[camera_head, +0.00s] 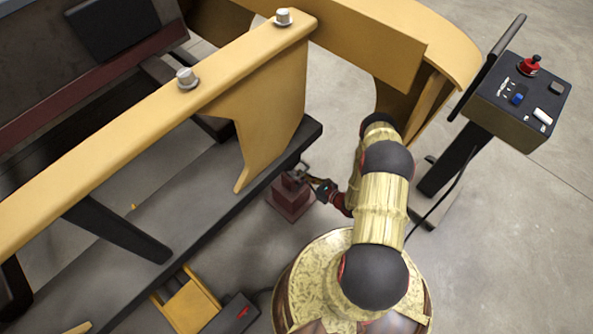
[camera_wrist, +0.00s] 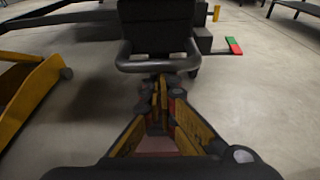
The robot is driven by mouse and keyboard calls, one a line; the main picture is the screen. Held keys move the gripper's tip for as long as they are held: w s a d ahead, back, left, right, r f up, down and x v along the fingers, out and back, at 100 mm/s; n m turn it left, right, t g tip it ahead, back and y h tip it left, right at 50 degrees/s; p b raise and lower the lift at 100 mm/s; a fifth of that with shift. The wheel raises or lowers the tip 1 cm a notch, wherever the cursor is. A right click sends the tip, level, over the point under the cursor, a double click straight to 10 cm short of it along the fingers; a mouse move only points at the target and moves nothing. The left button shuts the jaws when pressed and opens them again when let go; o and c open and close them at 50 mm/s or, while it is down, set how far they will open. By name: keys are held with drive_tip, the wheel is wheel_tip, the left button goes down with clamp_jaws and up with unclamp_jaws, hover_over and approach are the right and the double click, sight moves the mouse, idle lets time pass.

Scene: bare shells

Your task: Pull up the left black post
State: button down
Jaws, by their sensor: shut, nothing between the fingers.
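My gripper (camera_head: 312,181) reaches left from my arm, low beside the yellow frame. In the wrist view my gripper (camera_wrist: 160,88) has its fingertips together with nothing seen between them. Just beyond the tips is a dark grey loop-shaped bar (camera_wrist: 158,67), in front of a black upright piece (camera_wrist: 156,28). This upright may be the left black post, but I cannot tell for certain. The tips look close to the bar; whether they touch is unclear. In the head view a small dark metal piece (camera_head: 297,172) sits at the fingertips, above a dark red block (camera_head: 290,199).
A yellow beam (camera_head: 130,130) with two bolts crosses the left, above a long grey platform (camera_head: 170,215). A control stand (camera_head: 515,100) with a red button stands at right, its cable trailing near my arm. Concrete floor is open on the right.

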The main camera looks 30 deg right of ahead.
sight(303, 172)
drive_tip(key=shift+r+p, duration=1.5)
drive_tip(key=shift+r, duration=0.9)
drive_tip(key=shift+f+b, duration=1.2)
drive_tip(key=shift+f, duration=0.2)
drive_tip(key=s+d, duration=0.3)
drive_tip(key=s, duration=0.5)
drive_tip(key=shift+s, duration=0.3)
